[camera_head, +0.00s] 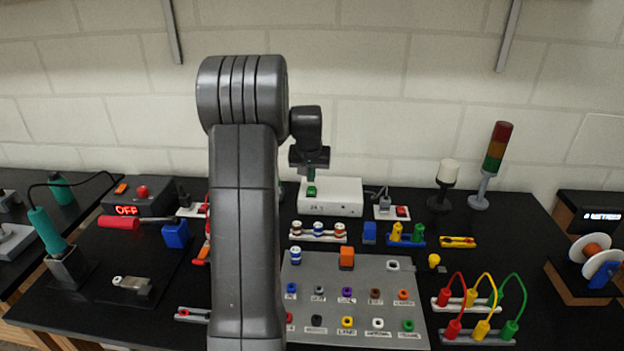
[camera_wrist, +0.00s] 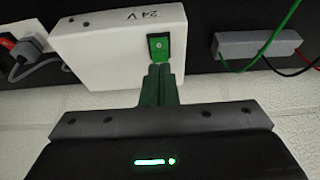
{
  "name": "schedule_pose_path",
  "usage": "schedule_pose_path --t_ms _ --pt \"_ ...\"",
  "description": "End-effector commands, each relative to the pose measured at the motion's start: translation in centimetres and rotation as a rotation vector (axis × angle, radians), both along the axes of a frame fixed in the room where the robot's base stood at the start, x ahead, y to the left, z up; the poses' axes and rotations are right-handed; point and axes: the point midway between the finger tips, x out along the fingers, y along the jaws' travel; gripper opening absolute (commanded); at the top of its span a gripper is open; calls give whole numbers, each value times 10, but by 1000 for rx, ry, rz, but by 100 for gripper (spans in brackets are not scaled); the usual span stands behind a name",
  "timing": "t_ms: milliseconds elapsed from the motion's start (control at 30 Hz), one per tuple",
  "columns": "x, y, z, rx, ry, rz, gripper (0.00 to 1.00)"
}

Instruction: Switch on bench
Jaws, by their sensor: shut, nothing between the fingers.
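A white box marked 24 V (camera_head: 343,197) stands at the back of the black bench. It has a green rocker switch (camera_head: 311,190) on it, and the switch also shows in the wrist view (camera_wrist: 159,46). My gripper (camera_head: 311,176) is shut and empty, just at the switch. In the wrist view its green fingertips (camera_wrist: 158,68) sit right at the switch's edge. I cannot tell whether they touch it. Which way the rocker is tipped is not clear.
A dark box (camera_head: 138,203) with a red OFF display and red button stands at the back left. A small unit with a red switch (camera_head: 402,211) is right of the white box. A grey board (camera_head: 375,275) with coloured sockets lies in front. My arm hides the bench's centre left.

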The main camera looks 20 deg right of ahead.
Motion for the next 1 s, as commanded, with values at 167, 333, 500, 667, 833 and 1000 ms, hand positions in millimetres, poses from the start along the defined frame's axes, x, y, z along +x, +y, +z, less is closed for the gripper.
schedule_pose_path --t_ms 167,333,500,667,833,1000 --pt "-14 7 37 -3 -6 0 0" --pt "-26 12 66 -2 -5 0 0" --pt "-31 15 82 -2 -4 0 0" --pt "-33 16 86 -1 -3 0 0" --pt "-33 15 86 -1 -3 0 0" --pt "-33 15 86 -1 -3 0 0"
